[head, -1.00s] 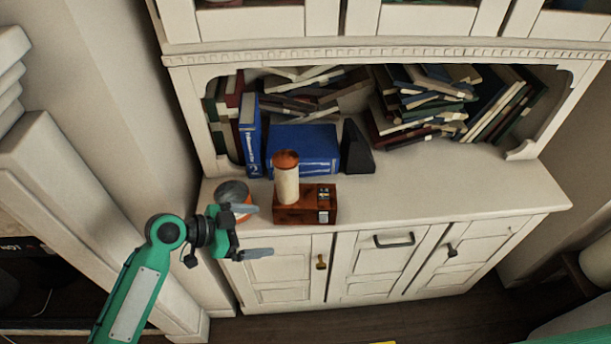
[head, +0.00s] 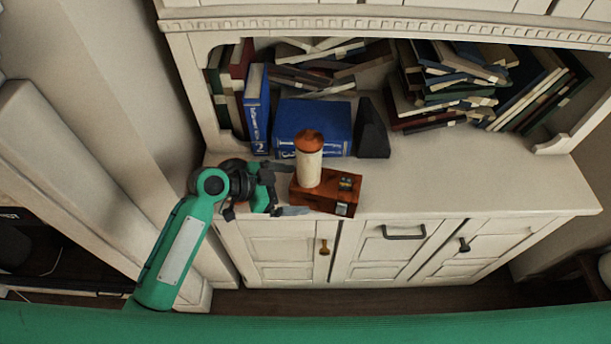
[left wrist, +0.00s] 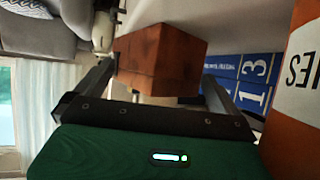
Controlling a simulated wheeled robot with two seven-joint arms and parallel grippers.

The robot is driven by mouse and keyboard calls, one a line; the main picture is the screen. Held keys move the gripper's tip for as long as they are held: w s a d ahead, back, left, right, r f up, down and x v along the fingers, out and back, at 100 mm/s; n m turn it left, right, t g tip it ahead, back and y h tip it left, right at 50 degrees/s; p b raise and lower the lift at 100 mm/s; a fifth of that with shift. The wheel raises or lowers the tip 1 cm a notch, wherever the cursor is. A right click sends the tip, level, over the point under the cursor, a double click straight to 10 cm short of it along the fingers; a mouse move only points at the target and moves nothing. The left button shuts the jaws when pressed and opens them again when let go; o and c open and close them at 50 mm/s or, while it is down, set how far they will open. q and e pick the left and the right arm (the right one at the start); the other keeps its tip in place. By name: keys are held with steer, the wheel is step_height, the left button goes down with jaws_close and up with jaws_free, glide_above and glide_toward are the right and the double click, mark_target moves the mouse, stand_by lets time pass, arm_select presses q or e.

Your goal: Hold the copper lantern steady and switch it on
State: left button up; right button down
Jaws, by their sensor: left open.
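Small dark and light details show on the base's right part; I cannot tell whether one is a switch. My left gripper (head: 289,190) is open at the left of the base, its fingers reaching toward it on either side. In the left wrist view the brown block (left wrist: 160,58) shows beyond and between the open fingers (left wrist: 150,90); contact is not clear. My right gripper is not in view.
Blue books (head: 312,128) stand behind the lantern, with a dark wedge (head: 372,130) beside them. An orange lettered object (left wrist: 296,110) is close at the right of the left wrist view. The counter (head: 460,185) is clear to the right.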

mark_target(307, 190)
arm_select(q)
steer(key=b+x, duration=0.1)
steer(key=x, duration=0.3)
steer(key=shift+d, duration=0.25)
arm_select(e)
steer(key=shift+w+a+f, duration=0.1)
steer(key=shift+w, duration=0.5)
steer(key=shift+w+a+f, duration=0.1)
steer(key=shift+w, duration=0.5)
arm_select(q)
steer(key=c, duration=0.5)
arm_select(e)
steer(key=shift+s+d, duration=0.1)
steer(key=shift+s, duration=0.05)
arm_select(q)
steer(key=shift+c, duration=1)
